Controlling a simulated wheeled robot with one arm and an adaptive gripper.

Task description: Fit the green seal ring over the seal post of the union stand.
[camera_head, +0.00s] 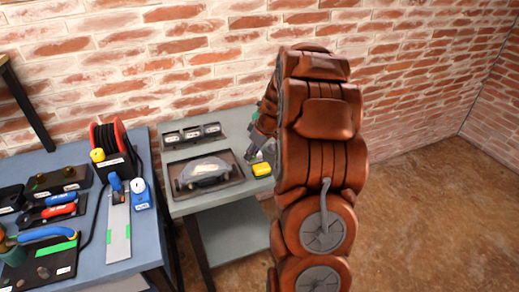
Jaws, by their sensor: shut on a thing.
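My gripper (256,147) is over the right part of the grey side table, half hidden behind my brown arm. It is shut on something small. A trace of green shows at the fingers, which fits the green seal ring, but the ring's outline is too small and covered to make out. I cannot pick out the union stand or its seal post for certain; my arm covers the table's right end.
On the grey table (222,208) are a dark tray (237,181) with a clear-covered part (203,171), a black labelled block (193,134) and a yellow block (262,170). A blue bench (88,262) with tools and a cable reel (110,140) stands left. A brick wall is behind.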

